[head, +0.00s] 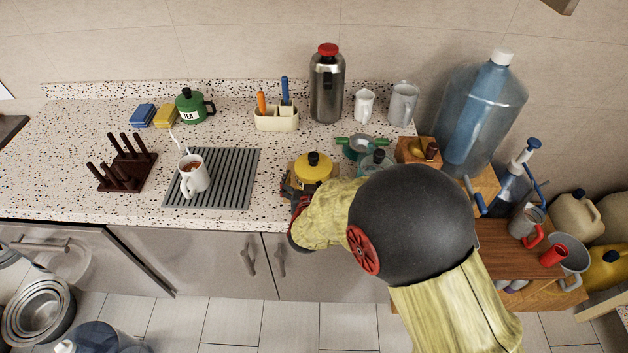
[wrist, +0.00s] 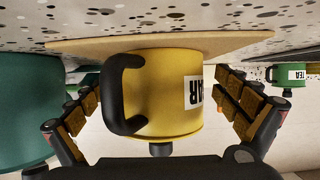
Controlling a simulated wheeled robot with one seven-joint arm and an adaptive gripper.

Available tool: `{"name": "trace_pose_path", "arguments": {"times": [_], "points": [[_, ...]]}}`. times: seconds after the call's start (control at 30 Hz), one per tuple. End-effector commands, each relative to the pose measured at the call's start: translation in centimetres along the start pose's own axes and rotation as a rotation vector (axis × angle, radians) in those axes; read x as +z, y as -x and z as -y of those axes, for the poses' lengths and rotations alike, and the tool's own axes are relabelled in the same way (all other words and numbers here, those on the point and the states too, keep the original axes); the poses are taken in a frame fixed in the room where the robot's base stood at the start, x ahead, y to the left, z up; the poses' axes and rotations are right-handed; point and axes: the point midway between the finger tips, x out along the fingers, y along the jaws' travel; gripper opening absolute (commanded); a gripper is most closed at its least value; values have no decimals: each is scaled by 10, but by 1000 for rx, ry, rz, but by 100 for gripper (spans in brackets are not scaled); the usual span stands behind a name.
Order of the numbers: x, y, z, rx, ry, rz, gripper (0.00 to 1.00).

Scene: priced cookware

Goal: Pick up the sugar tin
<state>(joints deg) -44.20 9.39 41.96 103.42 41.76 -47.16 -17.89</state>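The sugar tin (head: 314,167) is yellow with a black knob and stands on a wooden board near the counter's front edge. In the wrist view the tin (wrist: 172,95) appears upside down, with its black handle at left and a white label ending in "AR" at right. My gripper (wrist: 155,88) is open, with one finger on each side of the tin and visible gaps between. In the head view my arm hides most of the gripper and part of the board.
Teal cookware (head: 376,162) stands close to the right of the tin. A grey ridged mat (head: 232,180) with a white mug (head: 194,174) lies to the left. A green tea tin (head: 189,106), a utensil caddy (head: 276,118) and a steel flask (head: 327,88) stand behind.

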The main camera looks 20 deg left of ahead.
Motion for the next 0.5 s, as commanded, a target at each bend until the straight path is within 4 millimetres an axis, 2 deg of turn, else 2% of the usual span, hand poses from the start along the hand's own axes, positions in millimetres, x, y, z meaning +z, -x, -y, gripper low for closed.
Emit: {"name": "trace_pose_path", "arguments": {"times": [0.5], "points": [[0,0,0,0,0,1,70]]}}
